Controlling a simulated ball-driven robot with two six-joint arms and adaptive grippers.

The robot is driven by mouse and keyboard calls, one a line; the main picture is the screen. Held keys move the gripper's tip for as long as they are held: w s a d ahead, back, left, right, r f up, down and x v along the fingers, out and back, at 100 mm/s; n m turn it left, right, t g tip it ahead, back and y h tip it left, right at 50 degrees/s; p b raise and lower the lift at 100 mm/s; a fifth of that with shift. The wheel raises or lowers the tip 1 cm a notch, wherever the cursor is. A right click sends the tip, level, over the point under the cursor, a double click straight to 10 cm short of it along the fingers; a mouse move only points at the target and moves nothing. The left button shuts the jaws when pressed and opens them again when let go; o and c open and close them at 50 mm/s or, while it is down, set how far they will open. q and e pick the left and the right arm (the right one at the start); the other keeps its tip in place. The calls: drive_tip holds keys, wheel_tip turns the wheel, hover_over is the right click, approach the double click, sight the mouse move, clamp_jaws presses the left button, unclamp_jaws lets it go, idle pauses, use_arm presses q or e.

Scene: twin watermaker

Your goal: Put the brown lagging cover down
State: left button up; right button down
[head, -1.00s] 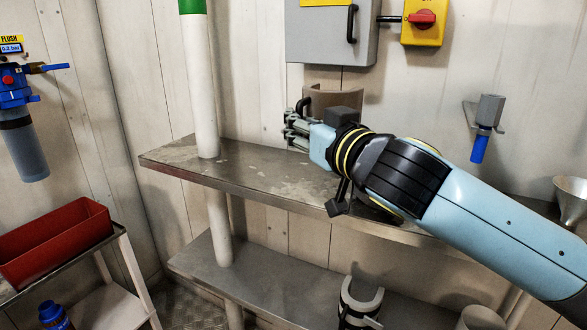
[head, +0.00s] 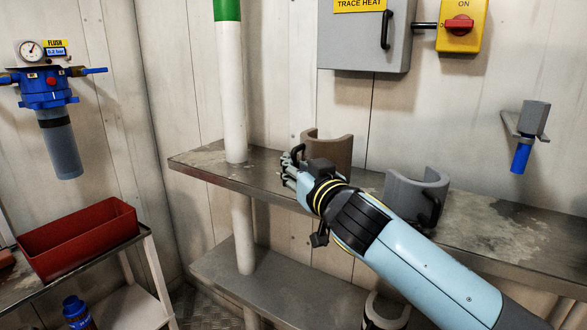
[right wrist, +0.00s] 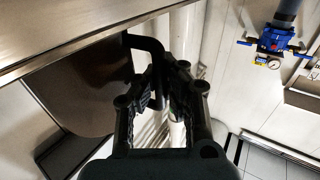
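The brown lagging cover (head: 332,150) is a half-round shell, upright at the upper steel shelf (head: 215,172), right of the white pole. My right gripper (head: 294,163) is at its left front side, shut on its black handle. In the right wrist view the bent handle (right wrist: 152,47) runs between the fingers (right wrist: 165,75), with the brown shell (right wrist: 85,90) to the left. The arm hides part of the cover's lower edge, so I cannot tell if it bears on the shelf. My left gripper is out of view.
A grey lagging cover (head: 408,192) stands on the shelf to the right, close behind my right arm. The white pole (head: 232,100) rises left of the brown cover. Bare shelf (head: 500,232) lies farther right. A red bin (head: 80,240) stands at lower left.

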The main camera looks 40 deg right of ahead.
drive_tip(key=shift+f, duration=0.15)
drive_tip(key=c, duration=1.5)
unclamp_jaws()
